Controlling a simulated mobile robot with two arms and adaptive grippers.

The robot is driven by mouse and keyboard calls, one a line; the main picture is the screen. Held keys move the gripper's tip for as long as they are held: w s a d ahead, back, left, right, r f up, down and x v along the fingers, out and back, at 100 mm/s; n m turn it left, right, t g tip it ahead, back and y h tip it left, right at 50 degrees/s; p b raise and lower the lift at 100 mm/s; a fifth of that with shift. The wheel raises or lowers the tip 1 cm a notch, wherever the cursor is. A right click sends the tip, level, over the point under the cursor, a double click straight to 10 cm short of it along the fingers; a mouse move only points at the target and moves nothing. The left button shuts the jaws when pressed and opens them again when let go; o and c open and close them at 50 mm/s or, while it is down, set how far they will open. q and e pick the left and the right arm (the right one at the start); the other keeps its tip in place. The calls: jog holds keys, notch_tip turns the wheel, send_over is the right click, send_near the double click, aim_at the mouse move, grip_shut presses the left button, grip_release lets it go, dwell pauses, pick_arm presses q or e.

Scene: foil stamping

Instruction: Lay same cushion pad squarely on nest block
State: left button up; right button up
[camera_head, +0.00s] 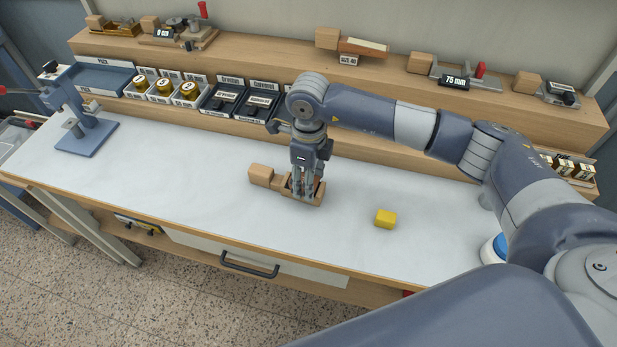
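A wooden block with a squared handle (262,175) lies on the white bench top near its middle. It looks like the nest block, with a shallow recess at its right end. My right gripper (303,190) points straight down, with its fingertips at that recessed end. The fingers hide most of the recess. I cannot make out a cushion pad there, nor whether the fingers are open or shut on something. My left gripper is not in view.
A blue-grey press (88,135) stands at the left. Along the back are a blue tray (103,78), bins of gold rolls (163,87), black bins and a wooden shelf (390,75) with fixtures. The bench's left-centre is clear.

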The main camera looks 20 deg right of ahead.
jog(key=o, duration=0.8)
notch_tip(320, 180, up, 12)
dwell(0.3)
dwell(0.5)
